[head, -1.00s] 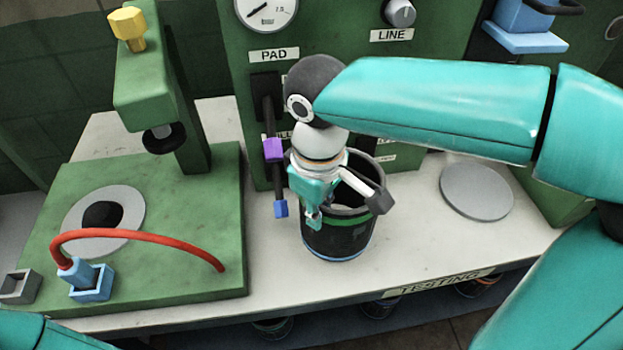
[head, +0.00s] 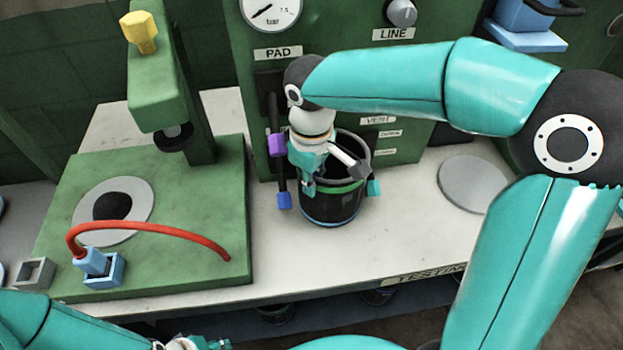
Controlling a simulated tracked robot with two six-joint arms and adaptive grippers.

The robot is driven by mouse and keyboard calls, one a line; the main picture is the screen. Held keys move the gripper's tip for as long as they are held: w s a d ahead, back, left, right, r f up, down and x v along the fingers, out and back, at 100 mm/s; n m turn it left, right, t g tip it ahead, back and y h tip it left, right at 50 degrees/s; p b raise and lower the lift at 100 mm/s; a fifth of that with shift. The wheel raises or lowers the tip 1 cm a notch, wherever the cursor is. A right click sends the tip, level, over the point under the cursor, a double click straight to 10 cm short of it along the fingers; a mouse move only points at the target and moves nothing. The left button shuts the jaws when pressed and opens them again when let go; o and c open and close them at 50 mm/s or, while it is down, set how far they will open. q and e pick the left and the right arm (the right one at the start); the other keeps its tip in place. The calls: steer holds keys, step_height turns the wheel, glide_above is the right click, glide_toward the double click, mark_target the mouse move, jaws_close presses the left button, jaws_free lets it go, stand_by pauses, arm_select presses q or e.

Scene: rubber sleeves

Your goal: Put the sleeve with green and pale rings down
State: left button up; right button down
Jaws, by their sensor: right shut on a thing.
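The sleeve with green and pale rings (head: 334,209) is a black open cylinder with a green band near its top and a pale bluish ring near its bottom. It stands upright at the bench's middle, in front of the green panel. My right gripper (head: 340,189) points down and is shut on the sleeve's upper wall, hiding part of the rim. The sleeve's base is at or close to the white bench top (head: 400,234); I cannot tell if it touches. My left gripper (head: 192,343) shows only partly at the bottom edge, away from the sleeve; its jaws are unclear.
A green press stand (head: 175,262) with a red hose (head: 165,226) fills the bench's left. A lever with a purple collar (head: 277,145) is close beside the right gripper. A grey disc (head: 472,184) lies to the right. Bench between sleeve and disc is clear.

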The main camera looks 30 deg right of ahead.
steer(key=shift+f, duration=0.1)
steer(key=c, duration=1.2)
jaws_free()
